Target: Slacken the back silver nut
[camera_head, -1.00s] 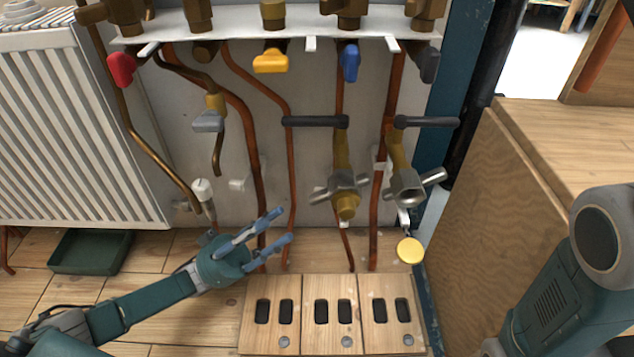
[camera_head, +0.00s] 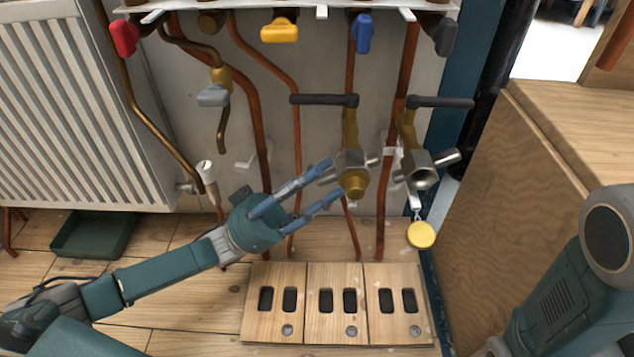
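A silver nut (camera_head: 352,161) sits on the left brass valve (camera_head: 355,186), with metal stubs at its sides. A second silver nut (camera_head: 419,172) is on the valve to its right. I cannot tell from the picture which one counts as the back nut. My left gripper (camera_head: 332,178) is open and empty, its two blue fingers pointing up and right. Its fingertips lie just left of the left valve in the picture, overlapping the left stub; I cannot tell whether they touch. My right arm shows at the right edge, but its gripper is out of view.
Black lever handles (camera_head: 324,99) (camera_head: 440,102) stick out above the valves. A yellow cap (camera_head: 421,235) hangs below the right valve. Copper pipes run down the panel. A wooden block with slots (camera_head: 335,330) lies below. A wooden cabinet (camera_head: 500,220) stands at right.

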